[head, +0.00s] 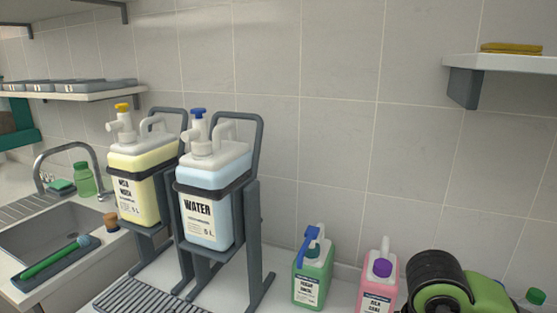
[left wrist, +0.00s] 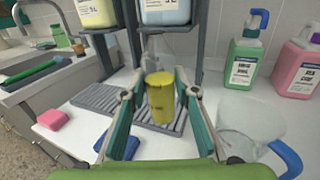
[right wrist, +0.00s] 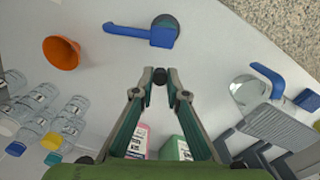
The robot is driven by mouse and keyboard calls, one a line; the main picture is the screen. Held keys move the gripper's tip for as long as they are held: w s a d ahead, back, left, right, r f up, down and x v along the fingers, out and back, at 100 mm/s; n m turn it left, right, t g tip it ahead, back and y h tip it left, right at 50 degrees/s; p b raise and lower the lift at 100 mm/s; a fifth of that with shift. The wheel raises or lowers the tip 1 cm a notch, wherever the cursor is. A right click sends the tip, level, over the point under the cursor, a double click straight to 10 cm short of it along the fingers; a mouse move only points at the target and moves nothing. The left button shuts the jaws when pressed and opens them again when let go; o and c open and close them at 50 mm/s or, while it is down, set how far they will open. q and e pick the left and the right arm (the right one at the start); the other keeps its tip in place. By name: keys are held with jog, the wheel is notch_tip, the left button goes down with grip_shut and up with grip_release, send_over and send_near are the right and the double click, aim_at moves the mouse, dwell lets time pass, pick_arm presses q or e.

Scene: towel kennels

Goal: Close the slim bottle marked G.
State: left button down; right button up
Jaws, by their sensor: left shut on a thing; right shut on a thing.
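In the left wrist view my left gripper (left wrist: 160,92) is shut on a yellow, slim bottle-like thing (left wrist: 162,100) with a clear upper part, held upright between the fingers above the grey grate. No letter G can be read on it. In the right wrist view my right gripper (right wrist: 160,82) is shut on a small dark thing (right wrist: 160,75), perhaps a cap, at its fingertips. Neither gripper's fingertips show in the head view. The two grippers do not appear in each other's wrist views, so the gap between them cannot be told.
A WATER canister (head: 208,205) and a yellow canister (head: 135,185) stand on racks. A green bottle (head: 312,275) and a pink bottle (head: 376,285) stand by the wall. A clear jug (left wrist: 245,130), an orange funnel (right wrist: 62,53), a blue-handled thing (right wrist: 140,33) and several clear bottles (right wrist: 68,122) occupy the counter.

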dwell(0.5)
pick_arm(q)
jog(key=d+r+m+g+h, duration=0.2)
jog(key=d+m+g+h, duration=0.7)
jog(key=d+h, duration=0.7)
jog(key=shift+d+m+g, duration=0.4)
jog(key=shift+d+m, duration=0.1)
jog(key=shift+m, duration=1.3)
pick_arm(e)
jog(key=w+a+r+n, duration=0.1)
jog(key=w+a+r, duration=0.3)
jog(key=a+r, duration=0.6)
jog(key=w+a+r, duration=0.4)
jog(key=a+r, duration=0.5)
jog(key=r, duration=0.3)
jog(key=shift+w+a+n, duration=0.35)
jog(key=shift+a+n, duration=0.05)
jog(key=shift+f, duration=0.15)
jog(key=shift+f, duration=1.95)
